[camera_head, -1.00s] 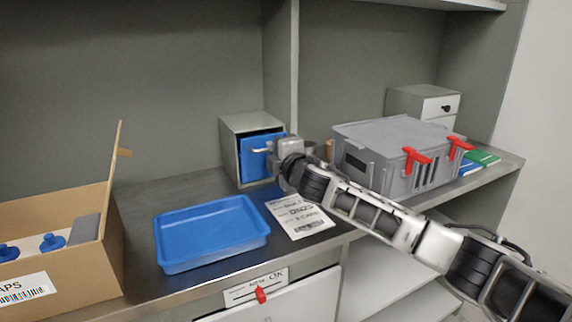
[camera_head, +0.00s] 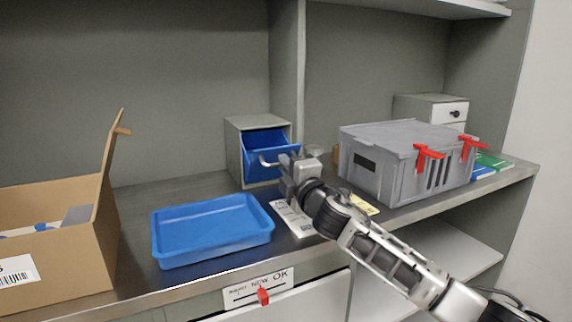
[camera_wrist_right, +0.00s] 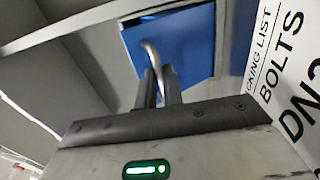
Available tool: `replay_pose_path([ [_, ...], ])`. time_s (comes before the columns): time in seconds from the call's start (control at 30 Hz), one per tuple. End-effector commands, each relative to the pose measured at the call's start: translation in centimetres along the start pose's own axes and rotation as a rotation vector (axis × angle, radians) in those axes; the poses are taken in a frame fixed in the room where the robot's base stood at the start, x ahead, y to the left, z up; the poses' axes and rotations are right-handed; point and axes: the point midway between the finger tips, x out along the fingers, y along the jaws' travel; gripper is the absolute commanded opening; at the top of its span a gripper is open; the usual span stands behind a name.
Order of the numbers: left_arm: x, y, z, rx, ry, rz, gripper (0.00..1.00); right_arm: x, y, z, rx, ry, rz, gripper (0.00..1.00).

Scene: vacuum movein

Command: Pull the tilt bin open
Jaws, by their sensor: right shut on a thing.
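The tilt bin is a blue bin front (camera_head: 277,160) in a grey-green housing (camera_head: 232,150) on the shelf, in the middle of the head view. It leans out of the housing at the top, so its blue inside shows. Its pale curved handle (camera_head: 266,161) is on the front. My right gripper (camera_head: 287,163) is at the handle and shut on it. In the right wrist view the gripper's fingers (camera_wrist_right: 160,86) close around the handle (camera_wrist_right: 151,54), with the blue front (camera_wrist_right: 185,45) behind. My left gripper is not in view.
A blue tray (camera_head: 212,258) lies in front of the bin, left of my right arm. A printed sheet (camera_head: 290,222) lies under the gripper. A grey case with red latches (camera_head: 385,140) stands to the right. An open cardboard box (camera_head: 75,255) stands at the left.

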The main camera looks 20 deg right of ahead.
Motion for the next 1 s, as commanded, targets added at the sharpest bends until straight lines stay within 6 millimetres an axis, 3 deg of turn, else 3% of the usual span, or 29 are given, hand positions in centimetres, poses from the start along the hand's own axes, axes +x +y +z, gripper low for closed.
replay_pose_path([
  [0.27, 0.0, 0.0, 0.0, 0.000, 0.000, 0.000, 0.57, -0.1, -0.7, 0.0, 0.000, -0.002, -0.013, 0.00],
  [0.3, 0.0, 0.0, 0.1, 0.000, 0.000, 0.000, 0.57, -0.1, -0.7, 0.0, 0.000, -0.002, -0.013, 0.20],
  [0.33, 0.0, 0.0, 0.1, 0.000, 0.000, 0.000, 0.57, -0.1, -0.7, 0.0, 0.000, -0.002, -0.013, 0.28],
  [0.37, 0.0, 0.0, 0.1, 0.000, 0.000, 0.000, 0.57, -0.1, -0.6, 0.0, 0.000, -0.002, -0.012, 0.30],
  [0.77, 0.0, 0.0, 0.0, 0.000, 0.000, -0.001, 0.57, -0.7, -0.3, 0.0, 0.000, -0.001, -0.006, 0.30],
  [1.0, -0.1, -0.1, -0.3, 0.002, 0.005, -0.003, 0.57, -5.1, -0.4, 0.0, -0.001, 0.001, -0.009, 0.30],
])
